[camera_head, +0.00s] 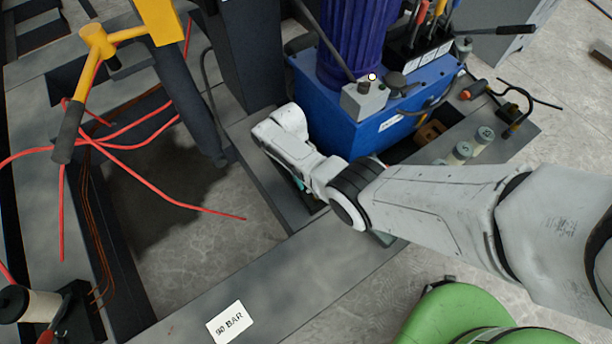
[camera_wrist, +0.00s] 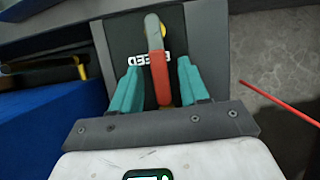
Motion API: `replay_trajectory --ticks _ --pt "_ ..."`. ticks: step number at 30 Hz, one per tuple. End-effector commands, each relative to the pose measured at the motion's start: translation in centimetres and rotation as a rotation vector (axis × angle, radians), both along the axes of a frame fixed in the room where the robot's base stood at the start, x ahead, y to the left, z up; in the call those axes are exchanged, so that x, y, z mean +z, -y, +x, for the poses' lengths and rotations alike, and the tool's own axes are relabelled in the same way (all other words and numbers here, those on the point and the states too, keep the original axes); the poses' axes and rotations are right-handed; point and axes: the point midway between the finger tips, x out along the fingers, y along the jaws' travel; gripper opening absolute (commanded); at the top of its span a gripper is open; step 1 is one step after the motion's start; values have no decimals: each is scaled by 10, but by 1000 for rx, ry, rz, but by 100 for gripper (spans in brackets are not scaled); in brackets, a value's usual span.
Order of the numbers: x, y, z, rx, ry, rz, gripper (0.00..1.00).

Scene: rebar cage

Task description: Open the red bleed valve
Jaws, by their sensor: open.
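The red bleed valve lever (camera_wrist: 155,60) stands in the middle of the wrist view, running lengthwise between my fingers. A bit of yellow fitting shows behind it. A white label (camera_wrist: 138,60) with black letters, apparently BLEED and seen upside down, sits on the dark plate behind the lever and is partly covered by it. My gripper (camera_wrist: 158,66) is open, with one teal finger on each side of the lever and a visible gap on both sides. In the head view my gripper is mostly hidden beneath my wrist, with only a sliver of teal showing; the valve is hidden there.
A blue pump unit (camera_head: 370,135) stands close beside my wrist. A white 90 BAR card (camera_head: 230,322) lies on the grey frame (camera_head: 300,262). A green rounded object (camera_head: 445,315) is at the bottom.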

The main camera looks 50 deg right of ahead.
Motion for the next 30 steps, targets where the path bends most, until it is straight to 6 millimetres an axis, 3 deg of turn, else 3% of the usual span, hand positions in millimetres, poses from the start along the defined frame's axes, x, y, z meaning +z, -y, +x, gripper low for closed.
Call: replay_trajectory --ticks 5,18,30 --pt "17 2 7 0 4 -1 45" --pt "88 9 36 1 3 -1 45" --pt "99 11 40 1 1 0 45"
